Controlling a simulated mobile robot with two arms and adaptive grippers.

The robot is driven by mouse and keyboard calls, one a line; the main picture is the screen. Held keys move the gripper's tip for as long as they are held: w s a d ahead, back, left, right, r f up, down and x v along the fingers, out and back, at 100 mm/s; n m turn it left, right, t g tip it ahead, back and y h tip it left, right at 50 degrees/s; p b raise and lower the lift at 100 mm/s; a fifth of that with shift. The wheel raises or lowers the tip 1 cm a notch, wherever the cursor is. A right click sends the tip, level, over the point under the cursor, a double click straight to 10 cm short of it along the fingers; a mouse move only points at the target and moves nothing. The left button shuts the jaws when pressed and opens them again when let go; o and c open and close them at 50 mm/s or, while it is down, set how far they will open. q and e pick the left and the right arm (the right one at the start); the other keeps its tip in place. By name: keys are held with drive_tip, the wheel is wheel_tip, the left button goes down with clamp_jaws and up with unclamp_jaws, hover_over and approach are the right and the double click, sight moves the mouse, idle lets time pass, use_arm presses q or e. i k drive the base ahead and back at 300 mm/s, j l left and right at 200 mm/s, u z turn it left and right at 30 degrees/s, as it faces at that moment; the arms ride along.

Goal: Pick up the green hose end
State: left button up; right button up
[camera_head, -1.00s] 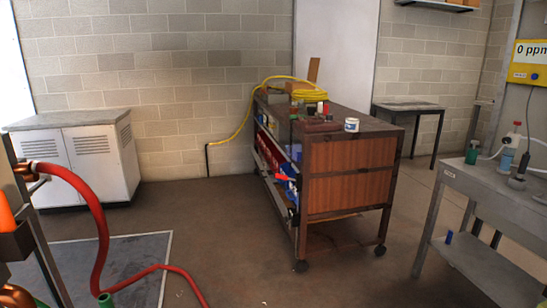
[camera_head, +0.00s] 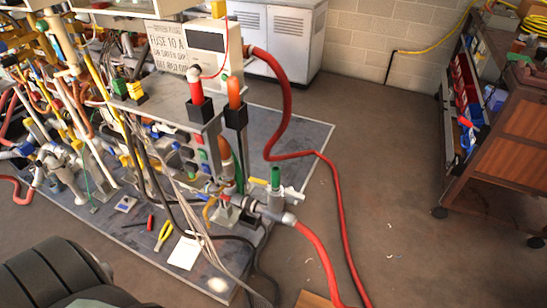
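A green hose end (camera_head: 275,178) stands upright among grey pipe fittings at the front right corner of the heater rig. It sits just above a grey horizontal fitting (camera_head: 268,212), from which a red hose (camera_head: 318,255) runs down to the right. I cannot tell how the green piece is joined to the fittings. Neither of my grippers can be made out in the head view.
The heater rig (camera_head: 195,125), crowded with pipes and cables, stands on a grey mat (camera_head: 318,130). Pliers (camera_head: 163,236) and a screwdriver lie on it. A black ribbed object (camera_head: 45,278) fills the lower left. A wheeled brown cart (camera_head: 510,140) stands right; floor between is mostly clear.

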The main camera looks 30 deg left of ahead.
sight(275, 188)
drive_tip(key=u, duration=1.05)
drive_tip(key=i+l+u, duration=0.25)
drive_tip(key=l+u, duration=0.3)
drive_tip(key=i+l+u, duration=0.25)
drive_tip(key=k, duration=0.1)
